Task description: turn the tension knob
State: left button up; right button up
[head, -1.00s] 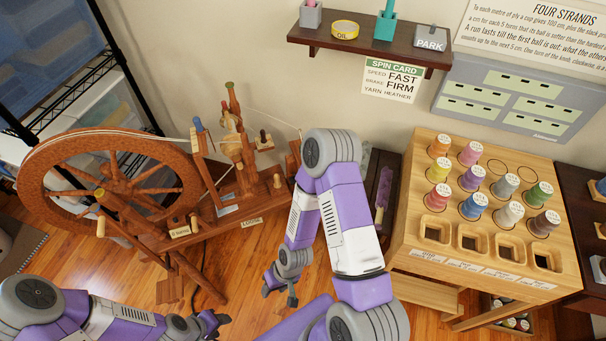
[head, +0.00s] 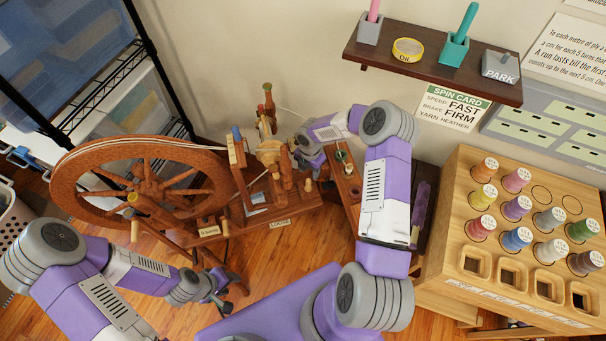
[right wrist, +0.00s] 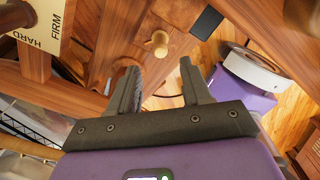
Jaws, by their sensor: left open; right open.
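The wooden spinning wheel (head: 75,175) stands at left centre in the head view. My right gripper (head: 308,150) is at the right end of the wheel, partly hidden by the wooden posts. In the right wrist view its jaws (right wrist: 160,68) are open and empty, with a pale round knob (right wrist: 158,43) just beyond the fingertips, apart from them. I cannot tell which peg this is. My left gripper (head: 218,302) is open and empty, low in front of the wheel.
A label reading HARD and FIRM (right wrist: 48,30) and wooden beams surround the right gripper. The spool stand (head: 450,235) is at the right. A wall shelf (head: 430,72) is above, with a spin card (head: 447,108) reading FAST and FIRM. A wire rack (head: 110,75) is behind the wheel.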

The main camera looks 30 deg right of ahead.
aim_at(309, 180)
notch_tip(309, 180, down, 8)
jog(key=shift+r+b, duration=0.2)
jog(key=shift+b, duration=1)
jog(key=shift+c, duration=0.5)
grip_shut()
